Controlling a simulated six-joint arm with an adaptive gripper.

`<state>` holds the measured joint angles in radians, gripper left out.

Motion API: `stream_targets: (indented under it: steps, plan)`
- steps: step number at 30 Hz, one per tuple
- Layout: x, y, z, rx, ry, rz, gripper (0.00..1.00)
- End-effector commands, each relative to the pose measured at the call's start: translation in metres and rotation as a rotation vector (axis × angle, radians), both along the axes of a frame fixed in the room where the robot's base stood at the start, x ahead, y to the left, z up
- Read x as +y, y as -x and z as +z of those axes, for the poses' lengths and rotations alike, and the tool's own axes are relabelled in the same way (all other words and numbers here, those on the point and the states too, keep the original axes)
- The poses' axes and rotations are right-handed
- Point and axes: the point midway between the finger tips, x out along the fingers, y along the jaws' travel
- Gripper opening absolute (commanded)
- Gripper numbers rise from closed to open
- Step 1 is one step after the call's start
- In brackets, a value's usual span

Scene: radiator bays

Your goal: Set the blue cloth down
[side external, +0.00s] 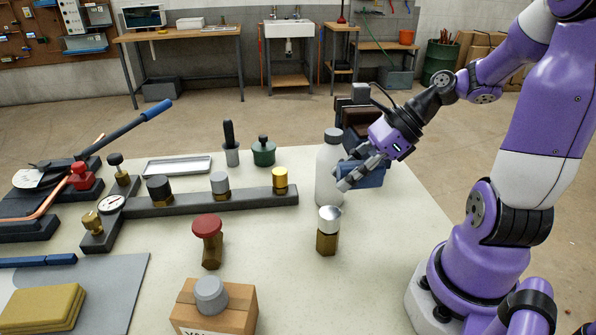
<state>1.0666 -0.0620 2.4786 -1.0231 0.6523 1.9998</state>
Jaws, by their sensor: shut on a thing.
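The blue cloth (373,178) is a small dark blue folded piece at my gripper (350,176). My gripper is shut on it, tilted down to the left, over the right part of the pale table (440,183). The fingers cover part of the cloth. They are close to a white bottle (328,176) with a grey cap; I cannot tell whether they touch it. Whether the cloth's underside touches the table is hidden.
A brass valve with a silver cap (328,230) stands in front of the bottle. A dark manifold bar (240,203) with several knobs lies to the left. A red-capped valve (208,240) and a cardboard box (240,305) stand nearer. Dark blocks (360,115) stand behind my gripper.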

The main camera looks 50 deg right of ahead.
Motion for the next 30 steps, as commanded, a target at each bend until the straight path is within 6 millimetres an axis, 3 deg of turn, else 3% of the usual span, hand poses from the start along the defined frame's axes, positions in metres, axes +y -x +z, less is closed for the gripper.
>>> stream_targets:
  steps: [15,20,24,30]
  plan:
    - [0.023,-0.107,0.069,0.000,-0.006,-0.301,0.00]
    - [-0.003,-0.153,0.056,0.008,-0.029,-0.467,0.00]
    - [-0.029,-0.185,0.035,0.007,-0.029,-0.586,0.00]
    - [-0.060,-0.218,0.005,-0.004,-0.012,-0.720,0.00]
